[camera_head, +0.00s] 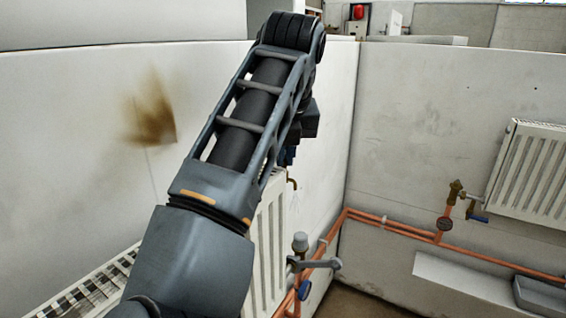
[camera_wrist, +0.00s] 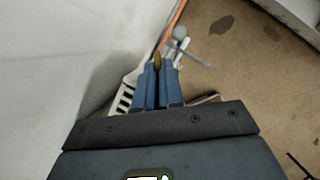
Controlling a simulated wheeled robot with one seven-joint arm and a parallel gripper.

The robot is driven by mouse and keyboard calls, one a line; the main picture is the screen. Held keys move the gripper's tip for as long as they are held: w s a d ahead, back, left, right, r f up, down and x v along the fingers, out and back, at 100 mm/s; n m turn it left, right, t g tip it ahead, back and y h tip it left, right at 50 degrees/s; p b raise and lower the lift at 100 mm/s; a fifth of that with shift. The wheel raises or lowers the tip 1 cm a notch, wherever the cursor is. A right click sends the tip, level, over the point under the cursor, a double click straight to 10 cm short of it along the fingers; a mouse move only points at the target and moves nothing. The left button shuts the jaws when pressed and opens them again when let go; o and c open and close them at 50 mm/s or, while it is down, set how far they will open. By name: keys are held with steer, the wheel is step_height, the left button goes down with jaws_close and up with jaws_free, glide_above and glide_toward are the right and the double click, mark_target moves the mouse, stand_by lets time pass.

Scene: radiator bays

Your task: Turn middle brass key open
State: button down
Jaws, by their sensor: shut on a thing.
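My gripper (camera_head: 288,156) is at the top of the white radiator behind my arm, its blue fingers pointing down and partly hidden by the wrist. In the wrist view the two blue fingers (camera_wrist: 158,72) are close together, shut on a small brass key (camera_wrist: 157,60) whose rounded end shows between the fingertips. In the head view a small brass piece (camera_head: 292,183), which looks like the same key, shows just below the fingers at the radiator's upper right end. How far the key is turned cannot be told.
The white radiator (camera_head: 268,235) stands by the wall, partly behind my arm. A grey-capped valve (camera_head: 300,243) with a grey lever (camera_head: 322,264) is at its right, near copper pipes (camera_head: 390,225). Another radiator (camera_head: 530,175) hangs right. A brown stain (camera_head: 152,115) marks the wall.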

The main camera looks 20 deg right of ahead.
steer(key=shift+d+n+y+b, duration=0.2)
steer(key=shift+n+y+b, duration=0.5)
steer(key=shift+n+b, duration=0.8)
steer(key=shift+n+p, duration=0.3)
steer(key=shift+n, duration=0.2)
steer(key=c, duration=1.3)
jaws_free()
steer(key=shift+o, duration=0.2)
